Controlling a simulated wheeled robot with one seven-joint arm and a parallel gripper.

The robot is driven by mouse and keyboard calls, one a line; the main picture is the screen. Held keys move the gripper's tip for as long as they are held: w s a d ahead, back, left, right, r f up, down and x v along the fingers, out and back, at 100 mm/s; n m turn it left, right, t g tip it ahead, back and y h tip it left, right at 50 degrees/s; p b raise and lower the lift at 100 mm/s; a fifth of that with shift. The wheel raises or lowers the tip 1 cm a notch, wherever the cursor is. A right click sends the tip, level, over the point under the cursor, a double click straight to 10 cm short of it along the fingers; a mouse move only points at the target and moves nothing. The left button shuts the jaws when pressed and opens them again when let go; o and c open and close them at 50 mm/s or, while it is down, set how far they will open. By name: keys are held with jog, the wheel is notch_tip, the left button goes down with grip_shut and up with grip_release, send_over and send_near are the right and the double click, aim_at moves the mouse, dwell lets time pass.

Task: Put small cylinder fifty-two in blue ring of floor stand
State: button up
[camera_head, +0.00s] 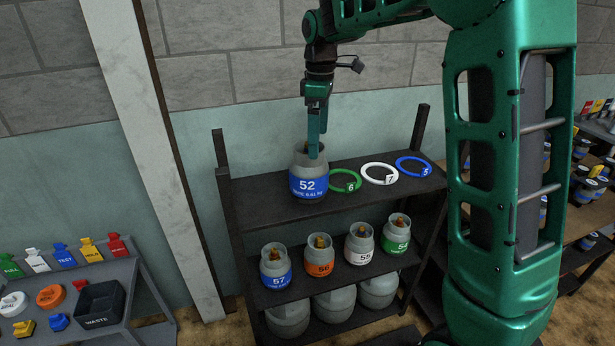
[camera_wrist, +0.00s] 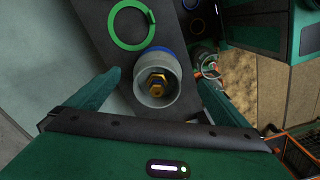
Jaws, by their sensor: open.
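Small cylinder 52 (camera_head: 309,186), grey with a blue label band, stands upright at the left end of the stand's top shelf (camera_head: 262,201). My gripper (camera_head: 317,150) points down at its top. In the wrist view the cylinder's open collar and brass valve (camera_wrist: 157,82) show between my spread fingers (camera_wrist: 160,76), with gaps at both sides. The blue ring (camera_head: 413,167), tagged 5, lies empty at the right end of the same shelf. A green ring (camera_head: 345,181) tagged 6 and a white ring (camera_head: 380,174) tagged 7 lie empty between them.
Cylinders 57 (camera_head: 275,268), 56 (camera_head: 319,257), 55 (camera_head: 359,244) and a green-labelled one (camera_head: 396,234) stand on the shelf below. Dark posts (camera_head: 420,128) rise at the stand's back corners. A rack with a waste bin (camera_head: 100,303) is at left.

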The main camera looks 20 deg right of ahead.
aim_at(307, 151)
jog(key=shift+w+a+f+n, duration=0.15)
jog(key=shift+w+a+n, duration=0.2)
jog(key=shift+w+a, duration=0.2)
jog(key=shift+w+a+f+n, duration=0.15)
jog(key=shift+w+a+n, duration=0.2)
jog(key=shift+w+a, duration=0.15)
jog(key=shift+a+f, duration=0.2)
jog(key=shift+f, duration=0.15)
notch_tip(307, 151, down, 5)
jog(key=shift+r, duration=0.15)
jog(key=shift+s+d+f, duration=0.1)
jog(key=shift+s+f, duration=0.05)
jog(key=shift+f, duration=1.2)
jog(key=shift+s+d+f, duration=0.1)
jog(key=shift+s+f, duration=0.05)
jog(key=shift+f, duration=1.15)
jog(key=c, duration=1.4)
jog(key=shift+r, duration=0.1)
jog(key=shift+c, duration=0.2)
